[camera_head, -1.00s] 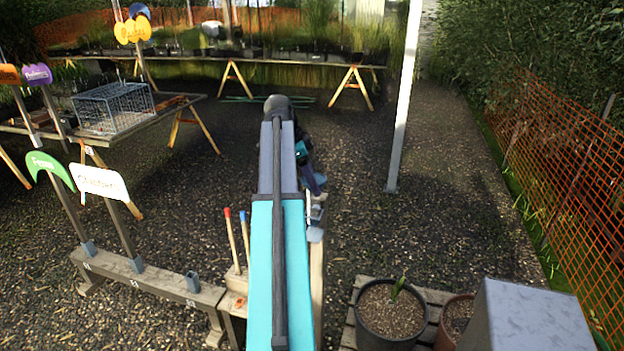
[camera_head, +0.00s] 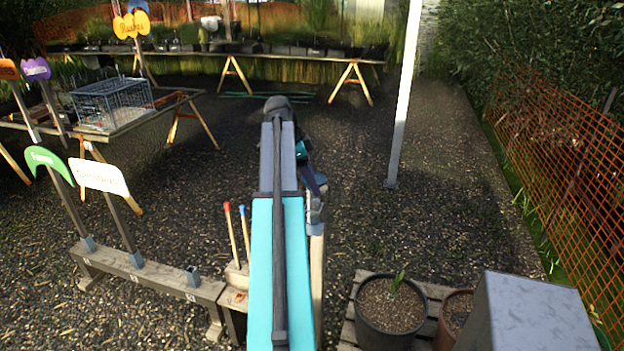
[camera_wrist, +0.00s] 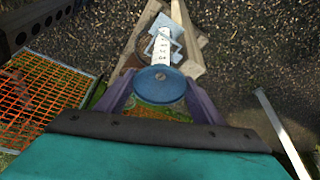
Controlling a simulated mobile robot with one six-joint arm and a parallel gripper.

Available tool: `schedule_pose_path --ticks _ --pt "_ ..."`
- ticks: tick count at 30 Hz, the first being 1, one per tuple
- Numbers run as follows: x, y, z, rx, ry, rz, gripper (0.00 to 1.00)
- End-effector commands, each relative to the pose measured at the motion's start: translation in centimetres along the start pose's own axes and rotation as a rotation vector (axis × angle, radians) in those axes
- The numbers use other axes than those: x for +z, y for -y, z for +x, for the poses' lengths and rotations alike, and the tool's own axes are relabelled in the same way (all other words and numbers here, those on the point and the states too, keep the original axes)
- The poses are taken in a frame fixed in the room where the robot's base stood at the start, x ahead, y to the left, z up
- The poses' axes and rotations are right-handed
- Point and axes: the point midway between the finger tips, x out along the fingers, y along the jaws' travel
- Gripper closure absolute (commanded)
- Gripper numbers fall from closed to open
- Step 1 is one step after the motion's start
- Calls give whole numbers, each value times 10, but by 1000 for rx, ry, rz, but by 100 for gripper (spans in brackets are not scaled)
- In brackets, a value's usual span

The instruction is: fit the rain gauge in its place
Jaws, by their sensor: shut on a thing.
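The rain gauge (camera_wrist: 160,84) shows in the wrist view as a round blue top with a small grey centre. My gripper (camera_wrist: 160,97) is shut on it, with a purple finger on each side. Just beyond the blue top are a white plate with dark numbers (camera_wrist: 181,38) and a grey metal bracket (camera_wrist: 163,47) at a wooden post (camera_wrist: 130,58). I cannot tell whether the gauge sits in the bracket; its lower part is hidden. In the head view my arm covers most of the gripper, and the post (camera_head: 317,265) stands upright just below it.
A low rail (camera_head: 158,281) with green and white signs is at left, beside a holder with red- and blue-tipped sticks (camera_head: 236,235). Potted plants (camera_head: 390,306) stand on a pallet at right, near a grey box (camera_head: 530,315). Open gravel lies beyond.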

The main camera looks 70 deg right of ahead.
Motion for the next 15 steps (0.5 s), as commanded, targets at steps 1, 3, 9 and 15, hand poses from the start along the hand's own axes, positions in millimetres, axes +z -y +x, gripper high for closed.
schedule_pose_path --ticks 1,3,9,15 --pt "0 0 0 0 0 0 77" --pt "0 0 0 0 0 0 77" --pt "0 0 0 0 0 0 77" --pt "2 0 4 0 0 0 77"
